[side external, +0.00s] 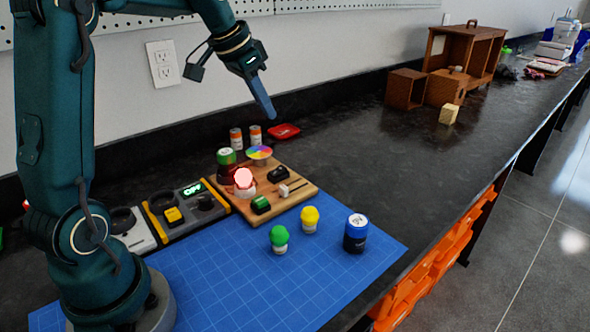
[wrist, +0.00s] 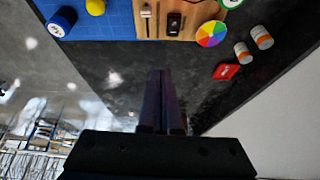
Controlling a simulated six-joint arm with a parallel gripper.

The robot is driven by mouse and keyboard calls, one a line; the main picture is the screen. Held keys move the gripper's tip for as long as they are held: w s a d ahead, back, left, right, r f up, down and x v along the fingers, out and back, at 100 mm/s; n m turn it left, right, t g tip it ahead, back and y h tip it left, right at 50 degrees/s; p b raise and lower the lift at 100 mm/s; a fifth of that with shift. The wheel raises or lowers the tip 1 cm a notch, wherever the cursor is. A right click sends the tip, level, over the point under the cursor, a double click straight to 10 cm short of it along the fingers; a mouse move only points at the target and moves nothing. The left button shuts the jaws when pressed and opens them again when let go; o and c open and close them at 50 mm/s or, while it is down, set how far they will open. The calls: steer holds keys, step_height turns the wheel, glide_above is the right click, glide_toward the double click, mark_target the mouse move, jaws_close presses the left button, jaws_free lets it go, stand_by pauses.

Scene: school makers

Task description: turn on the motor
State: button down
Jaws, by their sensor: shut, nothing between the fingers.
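A wooden board (side external: 221,192) lies on the bench beside a blue mat and also shows in the wrist view (wrist: 190,31). It bears a multicolored disc (side external: 259,152), a black switch-like part (side external: 278,173) and a slim lever or slider (side external: 293,188). It also bears a green part (side external: 260,204) and a pinkish glowing bulb (side external: 244,179). The wrist view shows the disc (wrist: 211,33), black part (wrist: 174,23) and slider (wrist: 147,14). Which part is the motor's switch is unclear. My gripper (side external: 270,114) is shut and empty, raised in the air behind the board.
A unit with an "OFF" display (side external: 193,188) stands left of the board.

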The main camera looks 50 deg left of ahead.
steer(key=shift+s+a+f+n, duration=0.2)
steer(key=shift+a+f+n, duration=0.2)
steer(key=shift+a+f, duration=0.6)
glide_toward(282, 171)
steer(key=w+f, duration=0.1)
steer(key=f, duration=0.1)
steer(key=w+f, duration=0.2)
steer(key=shift+w+f, duration=0.2)
steer(key=shift+w, duration=0.1)
steer(key=shift+w+f, duration=0.35)
steer(key=shift+f, duration=0.3)
